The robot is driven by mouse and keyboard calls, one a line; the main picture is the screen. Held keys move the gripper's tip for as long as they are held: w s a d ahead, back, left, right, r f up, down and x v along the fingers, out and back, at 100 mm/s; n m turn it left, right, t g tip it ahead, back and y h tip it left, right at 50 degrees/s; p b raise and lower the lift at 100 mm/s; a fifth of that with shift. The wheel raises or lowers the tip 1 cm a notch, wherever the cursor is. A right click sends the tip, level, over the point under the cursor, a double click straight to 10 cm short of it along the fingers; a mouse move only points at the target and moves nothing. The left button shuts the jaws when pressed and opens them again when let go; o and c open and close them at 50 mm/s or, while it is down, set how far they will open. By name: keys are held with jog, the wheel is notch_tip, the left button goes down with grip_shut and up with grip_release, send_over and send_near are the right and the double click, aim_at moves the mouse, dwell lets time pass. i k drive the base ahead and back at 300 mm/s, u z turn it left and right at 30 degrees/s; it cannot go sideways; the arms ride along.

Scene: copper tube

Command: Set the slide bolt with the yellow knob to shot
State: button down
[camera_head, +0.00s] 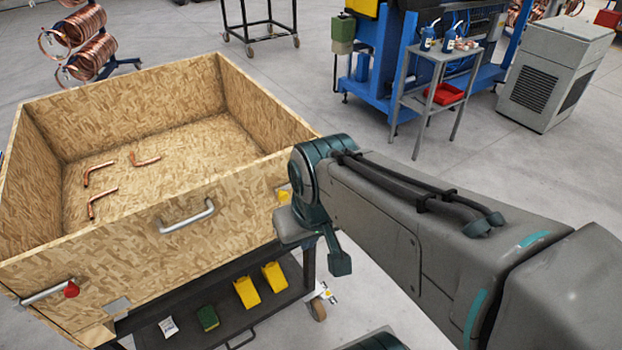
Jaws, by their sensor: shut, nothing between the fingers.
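The slide bolt with the yellow knob is mostly hidden behind my gripper. A small yellow patch, which looks like its knob (283,195), shows at the right end of the crate's front wall. I cannot tell the bolt's position from this view. My gripper (292,226) is shut and empty, right by the yellow knob and in front of the wall. Whether it touches the knob cannot be told. A second slide bolt (46,292) with a red knob (71,289) sits at the left end of the same wall.
The open chipboard crate (120,245) has a metal handle (187,217) on its front and several copper pipe pieces (100,204) inside. A dark shelf (190,305) below carries yellow boxes (246,291) and a green one (207,317).

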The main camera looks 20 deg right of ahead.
aim_at(282, 196)
jog(key=z, duration=0.15)
jog(key=i, duration=0.5)
jog(key=k, duration=0.5)
jog(key=z, duration=0.6)
jog(key=i, duration=0.65)
jog(key=u, duration=0.55)
